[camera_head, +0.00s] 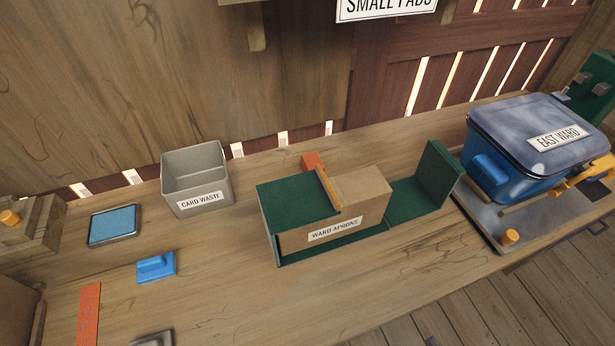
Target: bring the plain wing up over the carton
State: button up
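A brown carton (368,196) labelled WARD APRONS sits on a green folding board on the bench. The left green wing (295,202) rises beside the carton and lies over the left part of its top. A wooden strip (328,188) runs along that wing's edge. The right green wing has no strip, so it looks like the plain one. Its near panel (408,197) lies flat to the right of the carton, and its end panel (437,177) stands upright. The right part of the carton's top is bare. My gripper is not in view.
A blue EAST WARD bin (500,165) stands on a grey plate at right. A grey CARD WASTE box (196,204), a blue pad tray (115,226) and a blue handled block (157,266) are at left.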

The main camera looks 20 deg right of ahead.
aim_at(437, 173)
jog(key=l+u, duration=0.1)
jog(key=l, duration=0.4)
jog(key=k+l+u, duration=0.15)
jog(key=l, duration=0.3)
jog(key=l+u, duration=0.1)
jog(key=l, duration=0.4)
jog(key=k+l+u, duration=0.1)
jog(key=l, duration=0.35)
jog(key=k+l+u, duration=0.15)
jog(key=l, duration=0.3)
jog(key=k+l+u, duration=0.1)
jog(key=l, duration=0.3)
jog(key=k+l+u, duration=0.1)
jog(key=k+l, duration=0.15)
jog(key=l, duration=0.2)
jog(key=k+l+u, duration=0.15)
jog(key=l, duration=0.25)
